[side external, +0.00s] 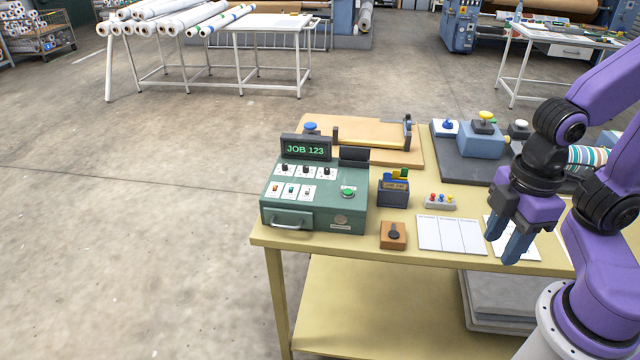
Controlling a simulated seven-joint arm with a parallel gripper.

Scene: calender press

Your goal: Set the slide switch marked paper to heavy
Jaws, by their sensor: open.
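A green control box (315,216) stands at the left end of the tan table. Its sloped top has a row of black knobs (305,170) on white plates. Below them is a row of small switches on white plates (291,190). The lettering is too small to read, so I cannot tell which one is marked paper or how it is set. A green button (348,191) sits to their right. My gripper (509,243) is open and empty, pointing down above the table's right part, well to the right of the box and touching nothing visible.
A "JOB 123" display (306,149) rises behind the panel. Between box and gripper are an orange block with a black knob (393,235), a dark card holder (393,193), a tray of coloured pegs (440,203) and a white sheet (450,234). A blue-grey device (482,140) stands behind.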

